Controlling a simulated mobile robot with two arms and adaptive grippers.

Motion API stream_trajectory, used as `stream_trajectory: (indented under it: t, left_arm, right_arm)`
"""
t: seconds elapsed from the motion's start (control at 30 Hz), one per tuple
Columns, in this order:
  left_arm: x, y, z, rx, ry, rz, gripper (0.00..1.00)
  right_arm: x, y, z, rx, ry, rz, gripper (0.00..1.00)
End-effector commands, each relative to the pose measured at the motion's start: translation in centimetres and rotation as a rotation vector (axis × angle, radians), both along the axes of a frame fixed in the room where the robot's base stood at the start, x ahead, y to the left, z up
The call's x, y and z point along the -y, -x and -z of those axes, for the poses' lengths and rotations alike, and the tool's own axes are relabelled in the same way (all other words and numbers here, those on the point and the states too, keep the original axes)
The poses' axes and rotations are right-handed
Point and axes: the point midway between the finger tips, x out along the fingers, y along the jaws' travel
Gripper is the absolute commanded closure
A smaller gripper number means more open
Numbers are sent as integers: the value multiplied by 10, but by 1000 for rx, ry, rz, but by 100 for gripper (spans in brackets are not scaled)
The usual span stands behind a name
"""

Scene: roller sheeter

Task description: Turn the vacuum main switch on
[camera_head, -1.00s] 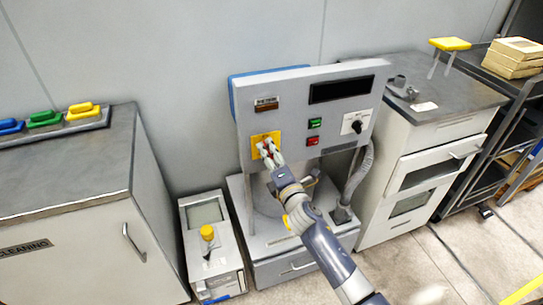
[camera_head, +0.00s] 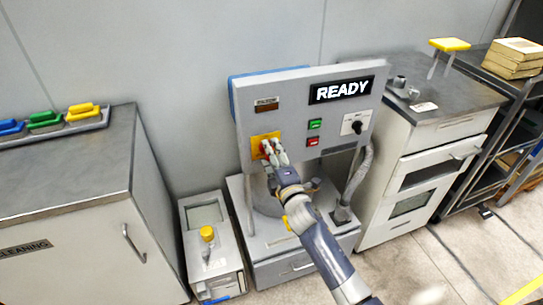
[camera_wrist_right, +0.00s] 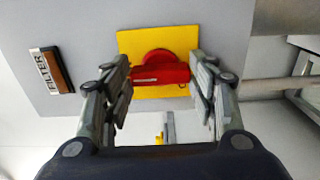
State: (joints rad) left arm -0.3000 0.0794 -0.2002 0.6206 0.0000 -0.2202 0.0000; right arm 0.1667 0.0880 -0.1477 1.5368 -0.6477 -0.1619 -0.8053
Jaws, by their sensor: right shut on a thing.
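The vacuum main switch is a red rotary handle (camera_wrist_right: 160,72) on a square yellow plate (camera_head: 256,149) at the lower left of the machine's grey front panel (camera_head: 283,100). My right gripper (camera_head: 271,151) reaches up to it and covers part of it in the head view. In the right wrist view, the fingers of this gripper (camera_wrist_right: 162,84) stand on both sides of the red handle and are shut on it. The handle lies crosswise between them. The panel's display (camera_head: 341,90) is lit and reads READY. My left gripper is not in view.
The panel also has a green button (camera_head: 315,124), a red button (camera_head: 313,142) and a black knob (camera_head: 357,127). A FILTER label (camera_wrist_right: 52,70) is beside the yellow plate. A cabinet (camera_head: 75,190) stands left, a drawer unit (camera_head: 425,150) right.

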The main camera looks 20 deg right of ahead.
Motion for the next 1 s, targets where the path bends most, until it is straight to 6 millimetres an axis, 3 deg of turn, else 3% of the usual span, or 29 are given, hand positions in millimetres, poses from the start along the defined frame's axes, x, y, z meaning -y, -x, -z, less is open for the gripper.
stream_trajectory:
  t: [0.2, 0.23, 0.3, 0.33, 0.77, 1.0]
  left_arm:
    - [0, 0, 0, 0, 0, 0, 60]
    - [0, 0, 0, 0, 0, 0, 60]
    - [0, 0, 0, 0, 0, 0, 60]
    - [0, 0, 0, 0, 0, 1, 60]
    - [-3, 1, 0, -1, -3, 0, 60]
    - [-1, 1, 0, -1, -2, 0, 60]
  right_arm:
    - [0, 0, 1, -1, -8, 0, 71]
    - [0, 0, 1, -1, -8, 0, 45]
    - [0, 0, 1, -1, -7, 0, 29]
    - [0, 0, 1, -1, -6, 0, 27]
    - [0, 5, 1, -1, -2, 0, 27]
    - [1, 41, 2, -3, -3, -1, 27]
